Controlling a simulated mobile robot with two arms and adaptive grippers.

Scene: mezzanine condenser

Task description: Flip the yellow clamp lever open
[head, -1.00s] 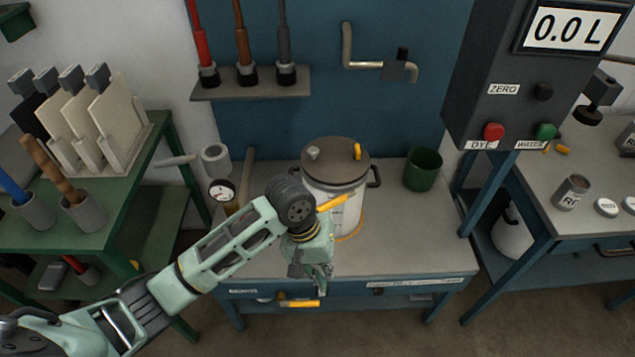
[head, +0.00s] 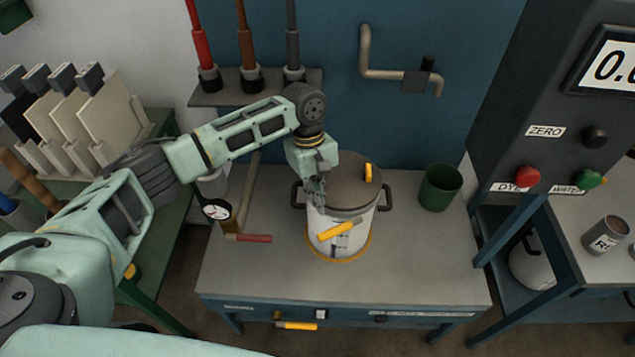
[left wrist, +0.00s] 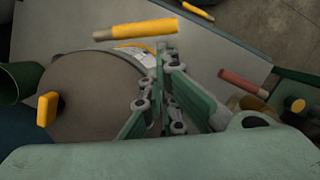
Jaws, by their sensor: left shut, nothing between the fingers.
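A white pot (head: 325,244) with a brown-grey lid (head: 345,190) stands on the bench. A yellow lever (head: 338,230) sits across its front side, sloping up to the right; it also shows in the left wrist view (left wrist: 140,27). A small yellow piece (head: 368,173) stands on the lid, also seen in the left wrist view (left wrist: 47,108). My left gripper (head: 318,200) is shut and empty at the pot's left front, above the yellow lever. In the left wrist view its fingers (left wrist: 160,90) are beside the lid, apart from the lever. My right gripper is not in view.
A gauge (head: 217,210) and a red-handled lever (head: 250,238) are left of the pot. A green cup (head: 440,187) stands to its right. Another yellow handle (head: 297,326) sticks out at the bench front. The bench top (head: 420,265) is clear at right front.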

